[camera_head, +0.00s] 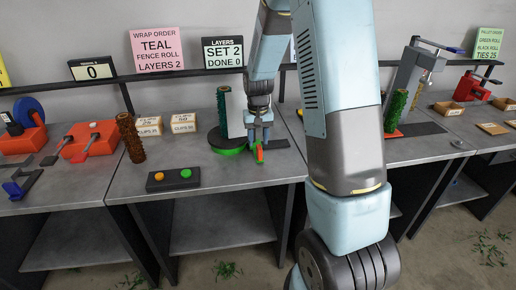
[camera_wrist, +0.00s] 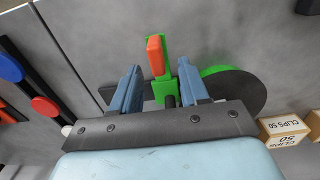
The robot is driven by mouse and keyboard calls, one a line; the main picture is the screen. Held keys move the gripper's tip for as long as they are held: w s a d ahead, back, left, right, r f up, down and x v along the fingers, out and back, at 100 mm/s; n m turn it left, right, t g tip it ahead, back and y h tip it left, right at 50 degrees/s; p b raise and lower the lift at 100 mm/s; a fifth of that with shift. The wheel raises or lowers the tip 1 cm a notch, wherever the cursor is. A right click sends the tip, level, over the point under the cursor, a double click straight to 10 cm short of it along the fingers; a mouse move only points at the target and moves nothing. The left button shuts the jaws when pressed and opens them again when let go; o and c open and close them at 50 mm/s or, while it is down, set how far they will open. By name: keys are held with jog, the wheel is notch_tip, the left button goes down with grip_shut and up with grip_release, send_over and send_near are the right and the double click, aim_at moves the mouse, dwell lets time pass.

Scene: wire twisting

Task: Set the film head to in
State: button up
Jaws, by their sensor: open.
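The film head appears to be the green bar with a red-orange handle (camera_head: 258,153) at the right side of a round turntable. In the wrist view the red handle (camera_wrist: 155,56) lies on the green bar (camera_wrist: 166,45), just beyond my fingertips. My gripper (camera_head: 258,133) points down over it. In the wrist view my gripper (camera_wrist: 158,75) is open, its two blue fingers apart on either side of the handle's line, with nothing held. The turntable (camera_wrist: 238,92) is black with a green edge. Whether the fingers touch the bar cannot be told.
A dark green roll (camera_head: 223,105) and a white upright panel stand at the turntable. A brown-green roll (camera_head: 130,138) stands left. A button box (camera_head: 173,179) is at the table front; clip boxes (camera_head: 183,122) are behind. Signs read "SET 2 DONE 0" (camera_head: 222,53) and "TEAL" (camera_head: 157,49).

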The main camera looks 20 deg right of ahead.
notch_tip(320, 180, up, 8)
dwell(0.4)
dwell(0.3)
jog(key=s+a+r+t, duration=0.1)
jog(key=s+r+t, duration=0.2)
jog(key=s+r, duration=0.95)
jog(key=s+r+n+t, duration=0.1)
jog(key=s+r, duration=0.1)
jog(key=s, duration=0.5)
jog(key=s+a+r+t, duration=0.1)
jog(key=s+r, duration=0.2)
jog(key=s, duration=0.5)
jog(key=shift+s+a+r+n+t, duration=0.25)
jog(key=shift+s+r+n+t, duration=0.05)
jog(key=shift+n, duration=0.1)
jog(key=shift+c, duration=0.3)
dwell(1.2)
